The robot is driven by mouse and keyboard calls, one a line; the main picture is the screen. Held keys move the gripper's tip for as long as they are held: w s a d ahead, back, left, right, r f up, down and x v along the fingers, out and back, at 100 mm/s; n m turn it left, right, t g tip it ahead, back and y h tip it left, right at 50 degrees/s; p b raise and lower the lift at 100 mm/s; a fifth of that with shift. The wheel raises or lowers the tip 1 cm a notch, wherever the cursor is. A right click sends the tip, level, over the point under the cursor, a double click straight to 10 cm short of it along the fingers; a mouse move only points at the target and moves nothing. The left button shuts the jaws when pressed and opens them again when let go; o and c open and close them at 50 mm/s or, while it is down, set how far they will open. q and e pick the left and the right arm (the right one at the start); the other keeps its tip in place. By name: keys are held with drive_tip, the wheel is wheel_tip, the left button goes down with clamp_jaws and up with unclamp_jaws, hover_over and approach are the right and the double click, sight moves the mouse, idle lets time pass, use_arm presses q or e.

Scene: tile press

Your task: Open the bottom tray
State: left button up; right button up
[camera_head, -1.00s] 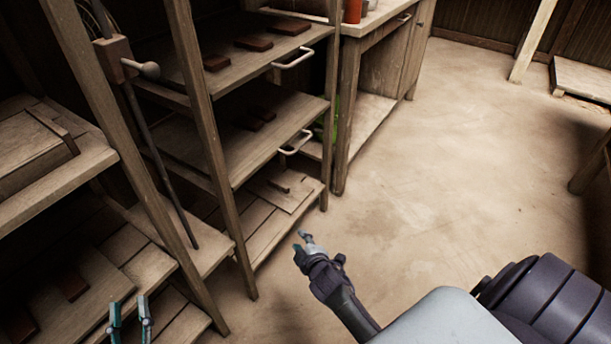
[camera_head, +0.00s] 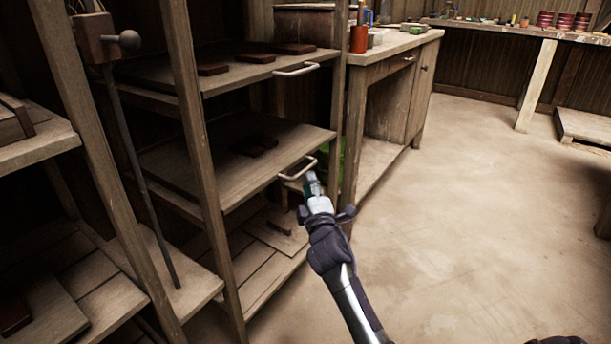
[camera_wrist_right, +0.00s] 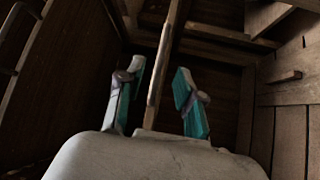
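The lower of two sliding trays (camera_head: 185,165) is a wooden board in the rack, with a pale bar handle (camera_head: 298,170) on its front edge. Its front looks level with the rack posts. My right gripper (camera_head: 312,180) is at the right end of this handle in the head view; whether it touches the handle cannot be told. In the right wrist view my right gripper (camera_wrist_right: 160,95) has its two teal fingers apart, with a wooden edge visible between and beyond them. I cannot make out the handle between the fingers. My left gripper is not in view.
The upper tray (camera_head: 150,72) above has a similar handle (camera_head: 297,70) and dark tiles on it. A slatted shelf (camera_head: 262,270) lies beneath. A rack post (camera_head: 196,150) stands left, and a wooden workbench (camera_head: 375,75) stands right. Floor (camera_head: 480,220) to the right is clear.

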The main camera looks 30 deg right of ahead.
sight(306, 168)
drive_tip(key=b+x, duration=0.1)
drive_tip(key=x, duration=0.5)
drive_tip(key=shift+w+d+b, duration=0.15)
drive_tip(key=shift+w+b, duration=0.1)
drive_tip(key=shift+b, duration=0.05)
clamp_jaws()
